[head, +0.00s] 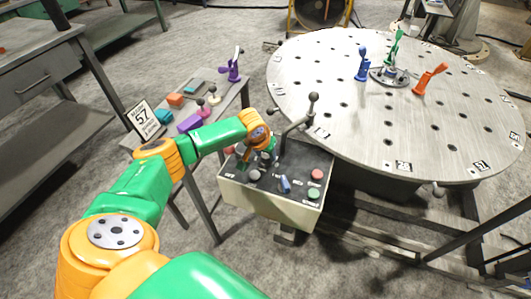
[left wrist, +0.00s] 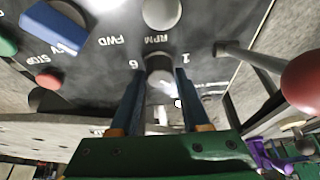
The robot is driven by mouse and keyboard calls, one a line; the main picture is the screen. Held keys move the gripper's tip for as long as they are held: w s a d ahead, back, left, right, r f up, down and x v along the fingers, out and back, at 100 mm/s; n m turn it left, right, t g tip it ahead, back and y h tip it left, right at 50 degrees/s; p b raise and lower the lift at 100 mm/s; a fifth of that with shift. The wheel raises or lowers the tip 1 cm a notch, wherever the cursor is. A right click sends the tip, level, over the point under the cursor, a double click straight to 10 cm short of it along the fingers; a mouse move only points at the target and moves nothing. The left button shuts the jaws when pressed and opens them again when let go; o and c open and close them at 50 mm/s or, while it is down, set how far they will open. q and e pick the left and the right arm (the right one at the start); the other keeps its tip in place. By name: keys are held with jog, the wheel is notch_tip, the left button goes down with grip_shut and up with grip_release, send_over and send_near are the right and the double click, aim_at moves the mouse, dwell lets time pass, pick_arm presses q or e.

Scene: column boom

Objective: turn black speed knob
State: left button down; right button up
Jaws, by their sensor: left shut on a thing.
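The black speed knob (left wrist: 160,68) stands on the control panel, by the upside-down RPM lettering with marks 6 and 1. My left gripper (left wrist: 160,90) has its two blue fingers on either side of the knob in the left wrist view, shut on it. In the head view the left gripper (head: 264,158) reaches down onto the back left of the control box (head: 262,202), and its wrist partly hides the panel there. The knob's pointer direction cannot be made out. My right gripper is not in view.
On the panel are a blue switch (head: 285,184), a red button (head: 316,174), a green button (head: 313,194) and a grey knob (head: 254,176). A ball-ended lever (head: 313,97) rises close behind the gripper. A large round table (head: 450,110) stands right, a small bench (head: 232,97) left.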

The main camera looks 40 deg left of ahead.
pick_arm(q)
jog(key=shift+a+r+m+h+p, duration=0.1)
jog(key=shift+m+h+p, duration=0.2)
jog(key=shift+m+p, duration=0.35)
jog(key=shift+m+h, duration=0.4)
jog(key=shift+m, duration=0.55)
jog(key=shift+a+f+m+h+b, duration=0.15)
jog(key=shift+m+h+b, duration=0.35)
jog(key=shift+m, duration=0.7)
jog(key=shift+m+h+b, duration=0.4)
jog(key=shift+m+b, duration=0.55)
jog(key=shift+m, duration=0.45)
jog(key=shift+c, duration=1.9)
grip_release()
jog(key=shift+w+g, duration=0.1)
jog(key=shift+g, duration=0.2)
